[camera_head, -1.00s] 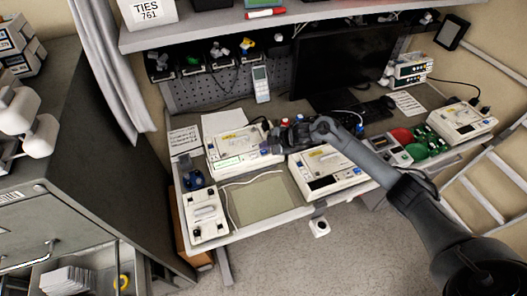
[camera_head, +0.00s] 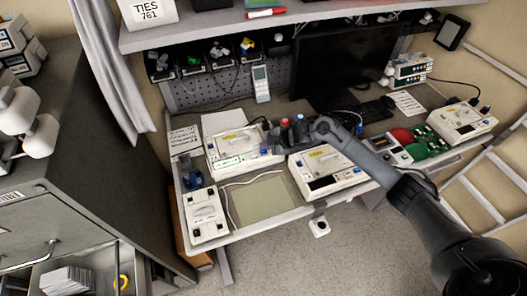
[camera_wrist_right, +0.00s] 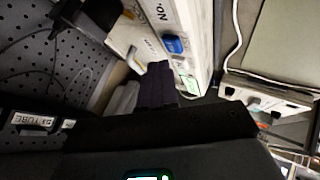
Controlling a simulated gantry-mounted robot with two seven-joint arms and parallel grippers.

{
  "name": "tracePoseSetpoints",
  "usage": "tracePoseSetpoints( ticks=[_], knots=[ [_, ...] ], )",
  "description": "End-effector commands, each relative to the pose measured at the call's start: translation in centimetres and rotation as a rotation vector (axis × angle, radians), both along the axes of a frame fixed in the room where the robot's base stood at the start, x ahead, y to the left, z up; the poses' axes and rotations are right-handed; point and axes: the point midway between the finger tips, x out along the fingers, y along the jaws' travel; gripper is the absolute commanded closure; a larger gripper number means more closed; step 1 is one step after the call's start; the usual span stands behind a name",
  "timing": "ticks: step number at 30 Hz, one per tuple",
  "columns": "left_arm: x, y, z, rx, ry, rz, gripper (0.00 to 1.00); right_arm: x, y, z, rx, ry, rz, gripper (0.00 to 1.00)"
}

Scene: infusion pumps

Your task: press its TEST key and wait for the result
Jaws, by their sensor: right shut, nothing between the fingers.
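A white infusion pump (camera_head: 238,158) with a lit green display (camera_head: 229,162) stands at the left of the bench. My right gripper (camera_head: 272,142) is at this pump's right end, its fingers dark and shut with nothing between them. In the right wrist view the shut fingers (camera_wrist_right: 160,84) are beside the white pump front (camera_wrist_right: 150,30), close to a blue key (camera_wrist_right: 173,45) and the green display (camera_wrist_right: 190,85). I cannot tell whether the fingertips touch the pump. The TEST key's label is not readable. My left gripper is not in view.
A second pump (camera_head: 328,170) with a dark display stands to the right, and another pump (camera_head: 460,122) at the far right. A white device (camera_head: 206,215) and a greenish mat (camera_head: 262,198) lie in front. A monitor (camera_head: 340,65) and pegboard (camera_head: 200,90) stand behind.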

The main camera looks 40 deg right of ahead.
Motion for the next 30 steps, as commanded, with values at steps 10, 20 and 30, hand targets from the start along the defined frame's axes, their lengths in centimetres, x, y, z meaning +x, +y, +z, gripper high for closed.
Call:
tracePoseSetpoints(
  ticks=[10, 20, 30],
  knots=[
    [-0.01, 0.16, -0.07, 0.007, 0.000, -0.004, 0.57, 0.00, 0.00, -0.08, 0.000, 0.000, 0.000, 1.00],
    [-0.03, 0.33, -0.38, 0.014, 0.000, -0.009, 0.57, -0.01, 0.03, -0.88, 0.001, 0.000, 0.001, 1.00],
    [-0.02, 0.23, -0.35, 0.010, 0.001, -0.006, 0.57, -0.01, 0.02, -0.88, 0.000, 0.000, 0.000, 1.00]
  ],
)
